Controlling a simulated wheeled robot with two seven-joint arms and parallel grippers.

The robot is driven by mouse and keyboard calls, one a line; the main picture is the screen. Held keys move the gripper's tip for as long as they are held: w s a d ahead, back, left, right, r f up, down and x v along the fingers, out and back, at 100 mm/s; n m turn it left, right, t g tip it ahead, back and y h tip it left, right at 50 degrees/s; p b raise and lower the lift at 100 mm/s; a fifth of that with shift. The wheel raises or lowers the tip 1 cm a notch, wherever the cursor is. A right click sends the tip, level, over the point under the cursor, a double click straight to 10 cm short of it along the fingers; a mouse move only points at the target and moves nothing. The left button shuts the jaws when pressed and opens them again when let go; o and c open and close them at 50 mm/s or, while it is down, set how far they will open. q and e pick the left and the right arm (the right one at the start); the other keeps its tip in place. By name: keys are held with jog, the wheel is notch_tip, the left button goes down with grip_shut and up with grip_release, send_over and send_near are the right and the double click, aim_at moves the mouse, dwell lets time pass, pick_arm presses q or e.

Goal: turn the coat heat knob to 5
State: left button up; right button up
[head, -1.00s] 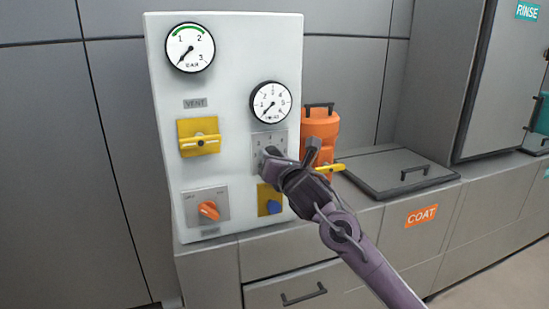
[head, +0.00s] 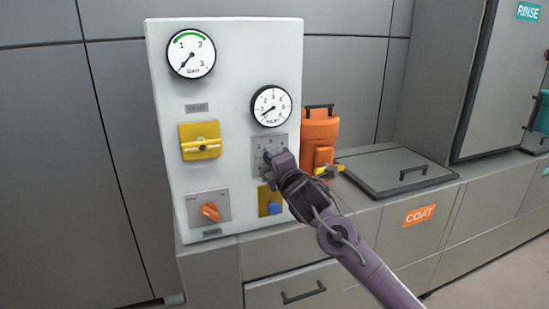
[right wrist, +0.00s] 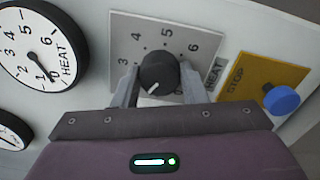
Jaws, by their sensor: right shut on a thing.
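The coat heat knob (right wrist: 158,72) is a black round knob on a grey plate (right wrist: 122,28) with numbers around it. In the right wrist view 3, 4, 5 and 6 can be read; the lower numbers are hidden by my gripper. The knob's white mark points down and left in that view, away from the 5. My right gripper (head: 271,160) is shut on the knob, one finger on each side. In the head view the gripper covers the knob. The heat gauge (head: 271,106) above it has its needle at the low end. My left gripper is not in view.
On the same white panel are a yellow vent handle (head: 200,146), an orange knob (head: 210,211) and a blue stop button (right wrist: 282,99) close beside the heat plate. An orange canister (head: 319,132) with a yellow lever stands right of the panel. A flat lidded tank (head: 385,171) lies beyond.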

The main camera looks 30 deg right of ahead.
pick_arm(q)
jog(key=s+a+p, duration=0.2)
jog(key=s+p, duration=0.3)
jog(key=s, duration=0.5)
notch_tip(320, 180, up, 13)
jog(key=p, duration=1.3)
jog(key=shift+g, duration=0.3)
pick_arm(e)
jog(key=shift+f+m, duration=0.15)
jog(key=shift+m, duration=14.85)
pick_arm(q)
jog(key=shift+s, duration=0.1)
pick_arm(e)
jog(key=o, duration=1)
jog(key=shift+c, duration=0.2)
